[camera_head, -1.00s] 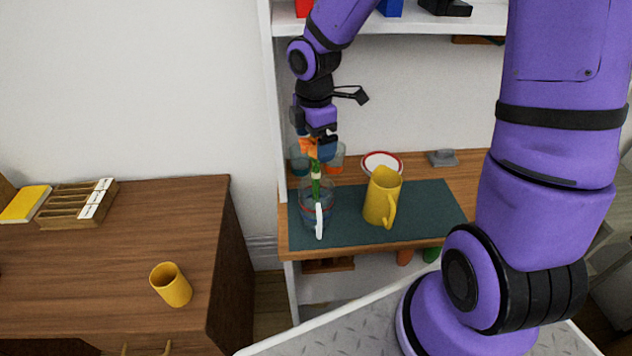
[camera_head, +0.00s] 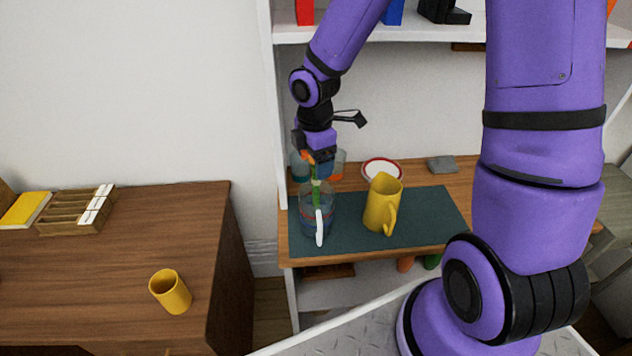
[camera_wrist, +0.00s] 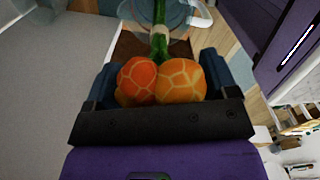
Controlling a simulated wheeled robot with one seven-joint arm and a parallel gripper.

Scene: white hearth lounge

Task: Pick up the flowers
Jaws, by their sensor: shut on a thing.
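The flowers show orange blooms in the wrist view (camera_wrist: 160,82), with a green stem running down into a clear glass pitcher. In the head view the green stem (camera_head: 316,193) stands upright inside the clear pitcher (camera_head: 305,212), which has a white handle and sits on the dark green mat (camera_head: 350,234). My gripper (camera_head: 318,166) points down over the pitcher's mouth. In the wrist view its blue fingers (camera_wrist: 160,80) are on both sides of the blooms, shut on the flowers. The blooms are mostly hidden by my gripper in the head view.
A yellow pitcher (camera_head: 382,205) stands right of the clear one. A red-rimmed white bowl (camera_head: 383,171), glasses (camera_head: 299,167) and a grey object (camera_head: 443,164) are behind. A shelf (camera_head: 450,24) is above. A yellow cup (camera_head: 170,292) stands on the left cabinet (camera_head: 110,262).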

